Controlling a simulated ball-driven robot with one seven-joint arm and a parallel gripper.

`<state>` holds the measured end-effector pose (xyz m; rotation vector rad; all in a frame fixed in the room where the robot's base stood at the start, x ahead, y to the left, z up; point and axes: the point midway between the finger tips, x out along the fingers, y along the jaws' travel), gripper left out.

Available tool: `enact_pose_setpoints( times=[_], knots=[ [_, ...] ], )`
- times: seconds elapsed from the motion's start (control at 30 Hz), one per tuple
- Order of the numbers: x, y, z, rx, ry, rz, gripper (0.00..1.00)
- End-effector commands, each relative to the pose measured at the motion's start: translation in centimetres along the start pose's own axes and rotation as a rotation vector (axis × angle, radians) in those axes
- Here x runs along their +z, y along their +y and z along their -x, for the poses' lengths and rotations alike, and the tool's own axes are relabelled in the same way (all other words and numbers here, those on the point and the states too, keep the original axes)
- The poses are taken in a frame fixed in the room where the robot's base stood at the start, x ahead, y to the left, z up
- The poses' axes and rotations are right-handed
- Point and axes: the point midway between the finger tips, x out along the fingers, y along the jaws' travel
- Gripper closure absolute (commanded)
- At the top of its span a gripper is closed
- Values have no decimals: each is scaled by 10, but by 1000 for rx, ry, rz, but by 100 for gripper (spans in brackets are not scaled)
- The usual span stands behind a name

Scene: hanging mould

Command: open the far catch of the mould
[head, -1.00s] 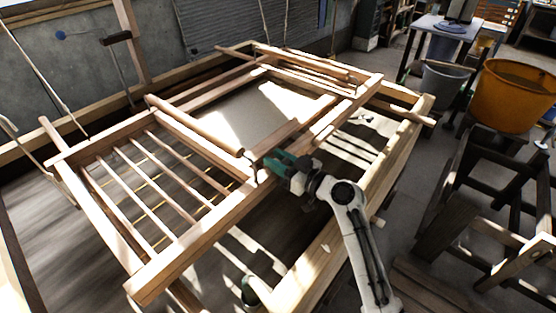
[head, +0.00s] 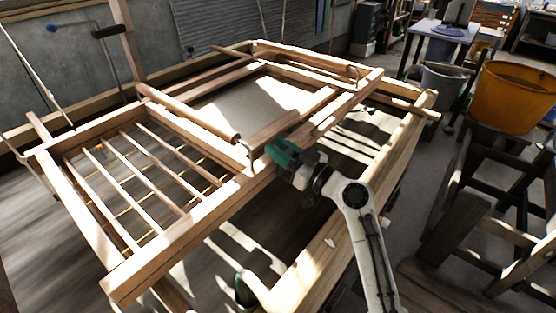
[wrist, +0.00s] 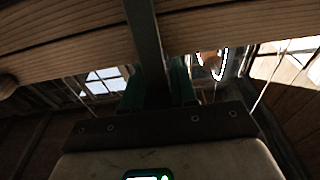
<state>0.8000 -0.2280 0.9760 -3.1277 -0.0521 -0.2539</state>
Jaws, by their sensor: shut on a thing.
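The mould (head: 190,221) is a hanging wooden frame with slats on its left part and a pale sheet at its middle. My gripper (head: 281,152), with green fingers, is at its near long rail, beside a wooden block. In the wrist view my gripper (wrist: 160,88) is shut on a dark upright bar (wrist: 146,38) that crosses a wooden beam. I cannot tell whether this bar is a catch. A bent metal rod (head: 248,150) stands at the near roller's end, left of my gripper. Another bent rod (head: 355,72) is at the far roller's end. My gripper hides part of the rail.
A heavy timber beam (head: 340,240) runs below and right of the mould, under my arm. An orange tub (head: 515,97), a grey bucket (head: 445,82) and a dark wooden stand (head: 470,190) are at the right. Cords hang at the left.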

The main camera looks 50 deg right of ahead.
Motion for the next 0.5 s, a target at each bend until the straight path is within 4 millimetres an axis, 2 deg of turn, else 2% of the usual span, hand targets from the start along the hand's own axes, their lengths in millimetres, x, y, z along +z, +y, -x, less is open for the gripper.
enact_pose_setpoints(
  times=[0.03,0.5],
  knots=[
    [6,1,2,3,16,1,100],
    [0,1,10,2,111,1,100]
  ],
)
